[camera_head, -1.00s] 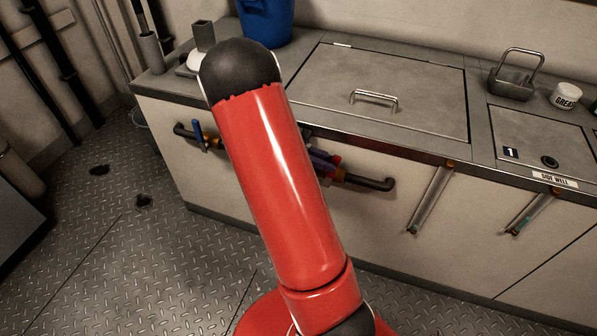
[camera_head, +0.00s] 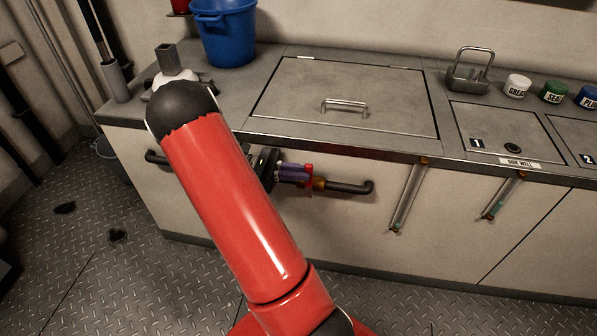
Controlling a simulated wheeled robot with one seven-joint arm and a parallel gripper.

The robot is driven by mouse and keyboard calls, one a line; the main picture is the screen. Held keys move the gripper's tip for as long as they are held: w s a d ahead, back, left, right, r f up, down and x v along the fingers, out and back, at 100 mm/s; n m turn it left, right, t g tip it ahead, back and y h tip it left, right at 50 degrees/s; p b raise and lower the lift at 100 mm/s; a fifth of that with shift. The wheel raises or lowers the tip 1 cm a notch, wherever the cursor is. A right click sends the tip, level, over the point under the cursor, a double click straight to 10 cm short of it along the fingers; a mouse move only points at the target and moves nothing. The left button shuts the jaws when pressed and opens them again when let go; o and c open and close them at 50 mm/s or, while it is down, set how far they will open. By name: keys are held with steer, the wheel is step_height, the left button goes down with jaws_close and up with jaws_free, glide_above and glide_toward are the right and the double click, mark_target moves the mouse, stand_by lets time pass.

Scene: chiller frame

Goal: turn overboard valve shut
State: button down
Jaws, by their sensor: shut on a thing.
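A dark pipe with a brass valve body (camera_head: 319,184) runs along the front of the pale cabinet, below the counter edge. A red valve handle (camera_head: 309,176) stands at this valve. My gripper (camera_head: 301,173) reaches in from the left, with purple fingers on a dark body. It is shut on the red handle, close in front of the pipe. My red arm hides the middle of the pipe and part of my wrist. The handle's exact angle is hard to make out at this size.
The steel counter carries a hatch with a bar handle (camera_head: 345,107), a blue bucket (camera_head: 226,35), a metal basket (camera_head: 469,73) and several labelled jars. Two slanted sight tubes (camera_head: 408,199) hang right of the valve. The tread-plate floor (camera_head: 85,265) at left is open.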

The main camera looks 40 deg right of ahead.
steer(key=c, duration=1.7)
jaws_free()
steer(key=shift+w+a, duration=0.25)
steer(key=shift+w, duration=0.05)
steer(key=shift+c, duration=0.2)
step_height(320, 180, up, 20)
